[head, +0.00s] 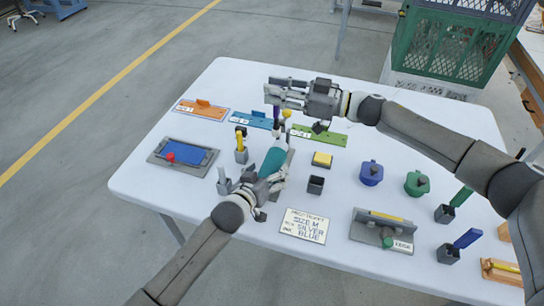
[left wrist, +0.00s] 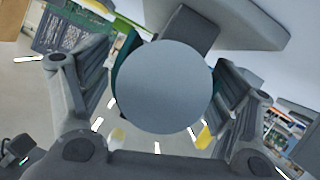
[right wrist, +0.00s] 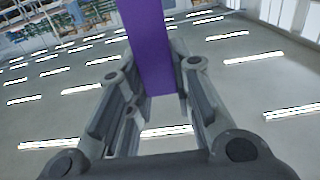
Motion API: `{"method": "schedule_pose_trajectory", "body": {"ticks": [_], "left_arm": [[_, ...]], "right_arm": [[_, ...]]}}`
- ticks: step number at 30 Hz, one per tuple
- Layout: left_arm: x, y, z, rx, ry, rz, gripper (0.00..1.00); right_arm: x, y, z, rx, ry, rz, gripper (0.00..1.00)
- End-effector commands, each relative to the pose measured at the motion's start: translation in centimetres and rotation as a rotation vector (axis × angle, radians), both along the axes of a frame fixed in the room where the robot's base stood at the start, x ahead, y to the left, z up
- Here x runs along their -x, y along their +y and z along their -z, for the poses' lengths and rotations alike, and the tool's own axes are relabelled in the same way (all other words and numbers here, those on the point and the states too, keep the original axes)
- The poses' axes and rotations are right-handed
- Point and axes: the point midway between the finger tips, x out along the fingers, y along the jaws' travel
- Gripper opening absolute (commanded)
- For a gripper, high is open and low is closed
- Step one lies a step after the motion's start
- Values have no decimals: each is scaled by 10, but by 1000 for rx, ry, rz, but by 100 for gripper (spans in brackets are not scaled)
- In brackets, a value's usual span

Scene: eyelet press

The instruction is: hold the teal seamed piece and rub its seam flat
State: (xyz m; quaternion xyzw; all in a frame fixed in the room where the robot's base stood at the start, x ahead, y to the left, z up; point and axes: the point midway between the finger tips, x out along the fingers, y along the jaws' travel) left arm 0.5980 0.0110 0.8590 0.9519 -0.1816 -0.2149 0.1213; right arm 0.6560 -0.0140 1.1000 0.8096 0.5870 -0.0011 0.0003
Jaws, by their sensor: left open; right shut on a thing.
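The teal piece (head: 272,161) stands out past my left gripper (head: 268,183) near the middle of the table; its seam cannot be made out. My left gripper is open, with its fingers on either side of the piece. In the left wrist view a round grey end face (left wrist: 165,87) fills the space between the fingers, with teal (left wrist: 124,62) showing behind it. My right gripper (head: 272,98) is shut on a purple bar-shaped tool (right wrist: 150,45), held above the table behind the teal piece. In the head view the tool (head: 277,115) points down.
Orange (head: 203,110), blue (head: 250,120) and green (head: 318,136) plates lie along the back. A yellow-topped block (head: 322,159), dark cup (head: 316,185), written card (head: 304,226) and blue pot (head: 371,173) stand to the right. A grey tray (head: 160,160) is left.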

Motion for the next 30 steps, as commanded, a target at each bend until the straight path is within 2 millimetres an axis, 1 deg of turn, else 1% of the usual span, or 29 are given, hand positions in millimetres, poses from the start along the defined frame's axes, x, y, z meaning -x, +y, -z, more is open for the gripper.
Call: {"method": "schedule_pose_trajectory", "body": {"ticks": [7,11,14,24,30], "left_arm": [[2,1,-1,0,0,0,82],[11,5,-4,1,0,0,82],[22,11,-9,1,1,0,82],[71,33,-29,1,1,0,82],[92,44,-39,-1,1,-1,82]], "right_arm": [[0,0,0,-1,0,0,0],[0,0,0,-1,0,0,0],[0,0,0,-1,0,0,0],[0,0,0,-1,0,0,0],[0,0,0,-1,0,0,0]]}}
